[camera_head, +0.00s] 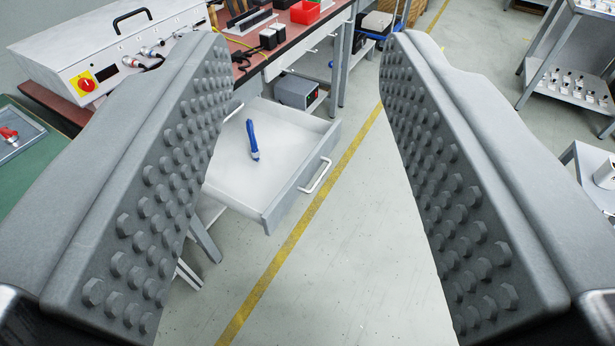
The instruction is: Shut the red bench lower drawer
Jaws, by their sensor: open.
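The lower drawer (232,173) is pulled open beneath the bench with the red-brown top (283,52). Its front panel carries a pale bar handle (316,177) and faces right. A blue tool (252,140) lies inside on the drawer floor. My gripper (303,45) is open and empty, with its two studded jaws wide apart in the foreground. The drawer shows between the jaws, nearer the left one, and lies beyond and apart from them. The left jaw hides the left side of the drawer.
A white box with a black handle (115,45) stands on the bench, with a red bin (305,11) farther right. A grey box (296,92) sits below the bench. Grey shelving (570,90) stands at right. The floor right of the drawer, crossed by a yellow line (300,228), is clear.

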